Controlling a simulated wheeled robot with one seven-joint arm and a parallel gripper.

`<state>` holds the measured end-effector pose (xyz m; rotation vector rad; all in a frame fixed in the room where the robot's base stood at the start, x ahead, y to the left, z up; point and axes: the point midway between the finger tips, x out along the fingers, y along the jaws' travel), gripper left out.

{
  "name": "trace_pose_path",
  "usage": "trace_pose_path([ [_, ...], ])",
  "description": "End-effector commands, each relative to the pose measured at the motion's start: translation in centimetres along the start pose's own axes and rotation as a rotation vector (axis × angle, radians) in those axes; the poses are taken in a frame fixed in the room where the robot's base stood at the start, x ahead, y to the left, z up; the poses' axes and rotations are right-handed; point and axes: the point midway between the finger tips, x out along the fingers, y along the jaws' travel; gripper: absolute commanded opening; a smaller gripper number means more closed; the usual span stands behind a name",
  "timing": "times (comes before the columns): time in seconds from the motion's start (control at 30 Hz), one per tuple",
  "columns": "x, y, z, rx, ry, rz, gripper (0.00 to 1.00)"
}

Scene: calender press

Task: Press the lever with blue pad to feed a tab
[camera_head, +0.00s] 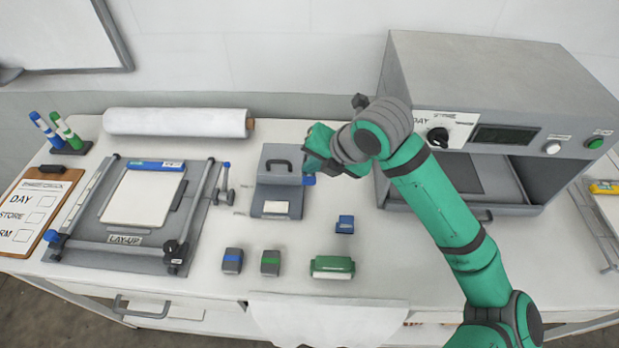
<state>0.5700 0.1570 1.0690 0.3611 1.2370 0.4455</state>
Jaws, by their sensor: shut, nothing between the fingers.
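A grey dispenser (270,170) with a dark handle on top stands at the middle of the bench. A pale tab or label (276,208) shows on its front plate. A small blue pad (309,181) shows at the dispenser's right side; the lever's arm is mostly hidden. My gripper (312,166) is just above and beside this blue pad, at the dispenser's upper right. It is shut and empty. I cannot tell whether its tips touch the pad.
A lay-up frame (66,246) with rails and knobs lies to the left. The grey press (490,70) stands to the right. Small grey blocks (232,262), a blue block (345,224) and a green block (333,267) sit in front. A white roll (175,122) lies behind.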

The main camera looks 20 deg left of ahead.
Motion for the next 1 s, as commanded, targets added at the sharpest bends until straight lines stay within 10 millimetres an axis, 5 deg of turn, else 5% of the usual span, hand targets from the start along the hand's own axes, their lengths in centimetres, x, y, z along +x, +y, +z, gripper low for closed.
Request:
trace_pose_path([
  [1.0,0.61,-0.43,-0.45,0.0,0.0,0.0,0.0],
])
